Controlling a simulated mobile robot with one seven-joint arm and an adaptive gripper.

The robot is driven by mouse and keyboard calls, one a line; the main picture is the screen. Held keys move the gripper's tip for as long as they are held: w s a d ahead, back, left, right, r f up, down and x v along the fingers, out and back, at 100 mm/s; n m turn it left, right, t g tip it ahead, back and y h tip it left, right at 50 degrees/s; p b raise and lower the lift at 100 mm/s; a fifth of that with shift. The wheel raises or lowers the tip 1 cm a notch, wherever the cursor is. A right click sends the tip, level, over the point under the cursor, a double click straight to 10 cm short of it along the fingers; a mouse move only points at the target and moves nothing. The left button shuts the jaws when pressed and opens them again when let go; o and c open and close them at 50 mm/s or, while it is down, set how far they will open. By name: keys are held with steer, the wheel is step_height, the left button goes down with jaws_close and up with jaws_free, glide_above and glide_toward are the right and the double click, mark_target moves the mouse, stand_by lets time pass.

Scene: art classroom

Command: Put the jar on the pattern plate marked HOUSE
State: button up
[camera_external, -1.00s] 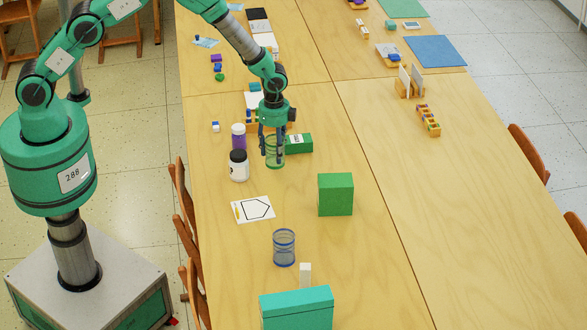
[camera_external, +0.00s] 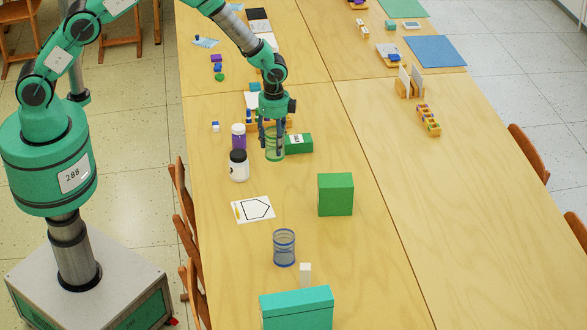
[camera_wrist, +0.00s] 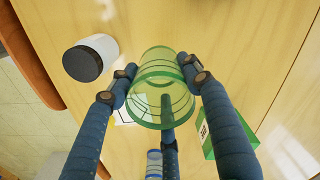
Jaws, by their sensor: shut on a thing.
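My gripper (camera_external: 272,145) is shut on a clear green jar (camera_external: 274,154), its fingers around the sides. In the wrist view the same green jar (camera_wrist: 160,90) sits between the blue-grey fingers. A white pattern plate (camera_external: 240,216) with a black house-shaped outline lies on the table, nearer the camera than the gripper and slightly left. No written word on it is readable. Nothing stands on the plate. Part of a white sheet with dark lines shows behind the jar in the wrist view, mostly hidden.
A white jar with a black lid (camera_external: 239,172) and a purple bottle (camera_external: 239,143) stand left of the held jar. A green box (camera_external: 300,144) is close at its right. A taller green box (camera_external: 335,195) and a clear blue jar (camera_external: 284,248) stand nearer the camera.

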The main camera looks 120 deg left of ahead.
steer(key=r, duration=0.1)
steer(key=d+r, duration=0.1)
steer(key=shift+r, duration=0.35)
steer(key=s+d, duration=0.5)
steer(key=d, duration=0.8)
steer(key=s+d, duration=0.5)
steer(key=d, duration=0.8)
steer(key=shift+m, duration=0.3)
steer(key=shift+w+a+f, duration=0.1)
steer(key=shift+w+f, duration=0.05)
steer(key=shift+f, duration=1.15)
steer(key=shift+w+a+f, duration=0.1)
steer(key=shift+f, duration=1.15)
steer(key=shift+w, duration=0.1)
glide_above(253, 210)
steer(key=shift+f, duration=0.8)
steer(key=shift+f+b, duration=0.4)
steer(key=shift+f, duration=1.35)
steer(key=shift+f, duration=0.1)
